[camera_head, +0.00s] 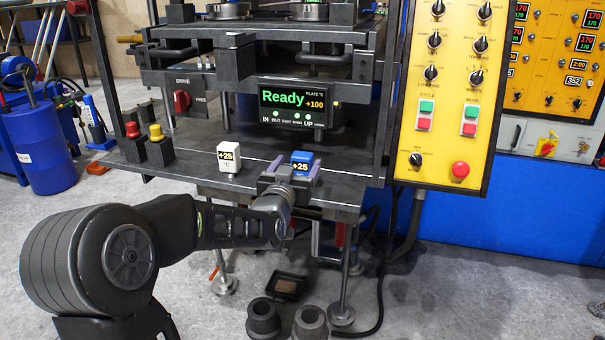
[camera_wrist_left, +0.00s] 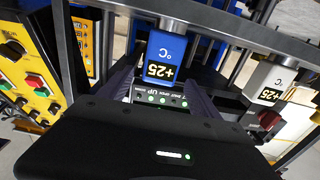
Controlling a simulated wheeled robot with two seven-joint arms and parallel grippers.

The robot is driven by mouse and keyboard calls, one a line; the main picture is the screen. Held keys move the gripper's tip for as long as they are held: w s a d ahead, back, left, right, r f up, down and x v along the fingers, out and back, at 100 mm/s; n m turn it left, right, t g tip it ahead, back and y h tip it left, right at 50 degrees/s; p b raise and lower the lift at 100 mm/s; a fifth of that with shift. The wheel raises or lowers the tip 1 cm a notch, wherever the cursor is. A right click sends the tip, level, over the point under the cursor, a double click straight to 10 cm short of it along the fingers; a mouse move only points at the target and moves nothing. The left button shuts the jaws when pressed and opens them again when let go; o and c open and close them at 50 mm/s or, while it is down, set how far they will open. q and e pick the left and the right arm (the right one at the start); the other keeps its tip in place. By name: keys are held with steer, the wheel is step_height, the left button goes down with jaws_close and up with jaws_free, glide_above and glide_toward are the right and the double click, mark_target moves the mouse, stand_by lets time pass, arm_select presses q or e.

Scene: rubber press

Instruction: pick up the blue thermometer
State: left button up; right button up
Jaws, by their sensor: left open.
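The blue thermometer (camera_head: 302,158) stands on the dark press table (camera_head: 199,180), its small display reading +25. My left gripper (camera_head: 289,178) is open, with one finger on each side of the blue thermometer in the head view. In the left wrist view the blue thermometer (camera_wrist_left: 163,62) appears between the two purple-grey fingers (camera_wrist_left: 162,92). I cannot tell whether the fingers touch it. A white thermometer (camera_head: 229,158), also reading +25, stands to the left on the same table. It also shows at the right of the left wrist view (camera_wrist_left: 270,80). My right gripper is not in view.
A display panel (camera_head: 292,103) reading "Ready" hangs behind the thermometers. Red (camera_head: 132,130) and yellow (camera_head: 156,133) buttons stand at the table's left end. A yellow control panel (camera_head: 446,90) is at the right. Bare table lies between the two thermometers.

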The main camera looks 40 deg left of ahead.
mark_target(305, 153)
arm_select(q)
steer(key=shift+x, duration=1)
steer(key=p+x, duration=0.1)
steer(key=x, duration=0.4)
steer(key=shift+w+d, duration=0.1)
steer(key=shift+w, duration=0.05)
steer(key=shift+c, duration=0.3)
jaws_close()
